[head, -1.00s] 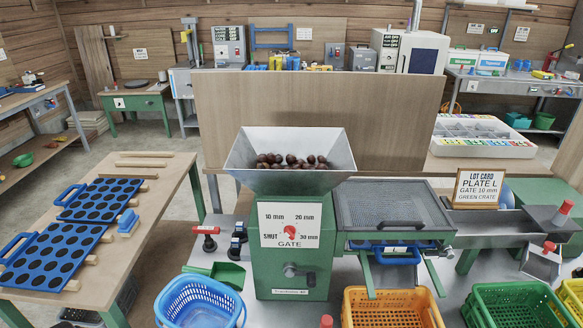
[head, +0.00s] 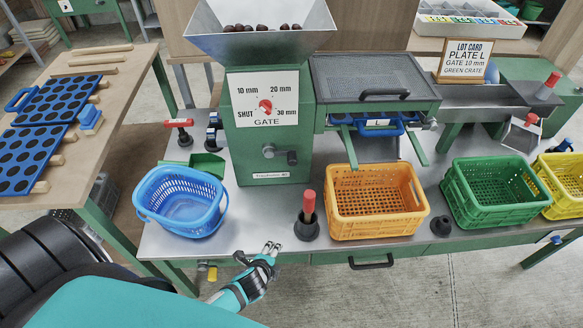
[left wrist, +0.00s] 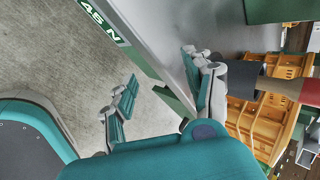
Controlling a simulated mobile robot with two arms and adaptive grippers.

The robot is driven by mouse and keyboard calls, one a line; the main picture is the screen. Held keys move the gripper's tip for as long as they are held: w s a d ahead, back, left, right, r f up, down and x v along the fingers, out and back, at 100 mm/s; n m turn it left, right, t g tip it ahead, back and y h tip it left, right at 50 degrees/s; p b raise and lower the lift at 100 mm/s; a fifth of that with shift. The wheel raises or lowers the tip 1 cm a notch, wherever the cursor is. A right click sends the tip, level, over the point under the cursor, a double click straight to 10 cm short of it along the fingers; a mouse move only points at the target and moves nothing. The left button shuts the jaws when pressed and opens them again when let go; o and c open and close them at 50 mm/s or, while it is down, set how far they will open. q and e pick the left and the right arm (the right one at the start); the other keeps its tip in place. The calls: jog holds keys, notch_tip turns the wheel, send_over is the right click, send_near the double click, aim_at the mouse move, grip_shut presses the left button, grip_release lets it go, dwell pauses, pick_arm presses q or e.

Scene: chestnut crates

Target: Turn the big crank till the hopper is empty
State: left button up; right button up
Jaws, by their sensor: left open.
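The metal hopper (head: 262,45) sits on the green machine, with dark chestnuts (head: 262,28) showing inside. The gate dial (head: 265,106) has a red knob on the machine's front. Below it is a grey hub with a dark handle (head: 285,155). A red-topped handle on a black base (head: 308,218) stands upright on the bench; I cannot tell which part is the big crank. My left gripper (head: 257,253) is open and empty at the bench's front edge, left of that red-topped handle. The open fingers also show in the left wrist view (left wrist: 162,82). My right gripper is out of view.
A blue basket (head: 183,200) is left of my gripper. An orange crate (head: 376,232), a green crate (head: 490,218) and a yellow crate (head: 565,205) stand to the right. A green scoop (head: 208,166) lies by the machine. The bench between basket and red-topped handle is clear.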

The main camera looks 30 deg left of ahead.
pick_arm(q)
jog(key=w+r+m+t+y+b, duration=0.1)
jog(key=w+r+m+t+b, duration=0.25)
jog(key=w+r, duration=0.5)
jog(key=m+t+y+b, duration=0.2)
jog(key=m+t, duration=0.1)
jog(key=m, duration=0.1)
send_near(290, 162)
jog(key=x, duration=1.2)
jog(key=shift+w+f+b, duration=0.15)
jog(key=shift+b, duration=0.2)
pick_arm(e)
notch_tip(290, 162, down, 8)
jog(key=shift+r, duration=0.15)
pick_arm(q)
grip_shut()
